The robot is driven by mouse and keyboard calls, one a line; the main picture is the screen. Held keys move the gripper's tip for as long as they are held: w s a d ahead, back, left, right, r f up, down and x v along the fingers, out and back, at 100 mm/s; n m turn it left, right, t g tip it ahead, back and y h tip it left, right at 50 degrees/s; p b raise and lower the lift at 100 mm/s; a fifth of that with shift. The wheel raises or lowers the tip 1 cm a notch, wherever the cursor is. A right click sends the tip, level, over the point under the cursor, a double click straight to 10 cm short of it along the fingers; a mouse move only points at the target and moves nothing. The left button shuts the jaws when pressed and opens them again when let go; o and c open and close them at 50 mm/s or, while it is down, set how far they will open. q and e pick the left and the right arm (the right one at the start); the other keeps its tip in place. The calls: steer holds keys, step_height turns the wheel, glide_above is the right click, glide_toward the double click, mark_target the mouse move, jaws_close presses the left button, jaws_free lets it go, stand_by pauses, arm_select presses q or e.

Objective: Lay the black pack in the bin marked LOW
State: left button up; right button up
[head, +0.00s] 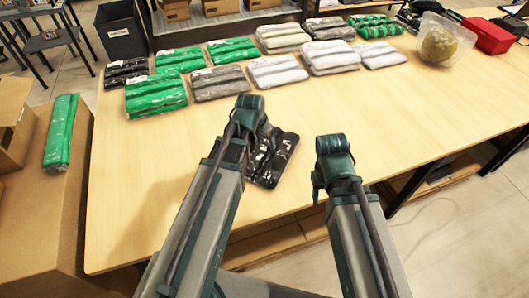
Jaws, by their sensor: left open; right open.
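A black pack (284,150) in clear wrap lies flat near the front edge of the table (150,190) in the head view. My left gripper (266,135) is open over its left side, and my arm hides part of the pack. I cannot tell whether the fingers touch it. My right gripper (319,182) is open and empty to the right of the pack, near the table's front edge; its fingers are mostly hidden. A dark bin (121,35) with a small white label stands behind the table at the back left; I cannot read the label.
Green packs (155,97), grey packs (220,84) and white packs (277,72) lie in rows along the back. Another dark pack (125,70) lies back left. A clear bag (440,42) and red box (487,36) stand right. The table's left-middle is clear.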

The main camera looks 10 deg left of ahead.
arm_select(q)
steer(key=w+a+t, duration=0.1)
steer(key=w+a, duration=0.2)
steer(key=b, duration=0.8)
glide_above(263, 147)
steer(key=s, duration=0.2)
step_height(263, 147, down, 7)
steer(key=shift+s+a+f, duration=0.1)
steer(key=shift+s, duration=0.05)
steer(key=shift+f, duration=0.1)
steer(key=b+x, duration=0.5)
steer(key=shift+s+a+f, duration=0.1)
steer(key=shift+a+f, duration=0.05)
jaws_close()
